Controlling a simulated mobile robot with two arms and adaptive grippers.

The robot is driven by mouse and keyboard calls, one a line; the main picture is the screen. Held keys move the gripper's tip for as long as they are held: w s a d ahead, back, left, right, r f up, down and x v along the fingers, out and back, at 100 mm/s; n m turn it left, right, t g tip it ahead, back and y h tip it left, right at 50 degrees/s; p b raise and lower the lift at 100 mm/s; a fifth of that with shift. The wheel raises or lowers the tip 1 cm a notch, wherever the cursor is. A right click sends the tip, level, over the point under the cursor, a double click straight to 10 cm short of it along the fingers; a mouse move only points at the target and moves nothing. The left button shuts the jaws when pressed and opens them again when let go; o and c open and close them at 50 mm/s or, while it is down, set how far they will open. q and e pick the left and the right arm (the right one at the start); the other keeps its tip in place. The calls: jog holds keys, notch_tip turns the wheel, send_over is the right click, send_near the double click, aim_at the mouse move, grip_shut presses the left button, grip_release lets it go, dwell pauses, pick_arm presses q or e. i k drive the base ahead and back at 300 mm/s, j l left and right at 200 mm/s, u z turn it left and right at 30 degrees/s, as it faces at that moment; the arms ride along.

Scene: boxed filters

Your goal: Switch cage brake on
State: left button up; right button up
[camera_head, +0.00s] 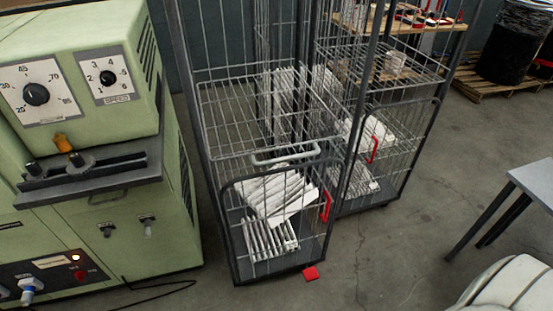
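A wire-mesh roll cage (232,238) with a dark frame stands in the middle of the view. White pleated filters (272,240) lie in its lower part, some flat and some leaning. A small red pedal (310,273) sticks out at the floor by its front right corner; it looks like the cage brake. I cannot tell from its angle whether it is on or off. A red latch handle (325,205) is on the cage's right front side. Neither of my grippers shows in this view.
A green machine (90,235) with dials stands on the left, with a black cable on the floor. A second cage (402,165) stands behind right. A grey table (535,182) and a pale ribbed thing (515,285) are at right. Floor before the pedal is clear.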

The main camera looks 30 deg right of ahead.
aim_at(310, 274)
jog(key=z, duration=1)
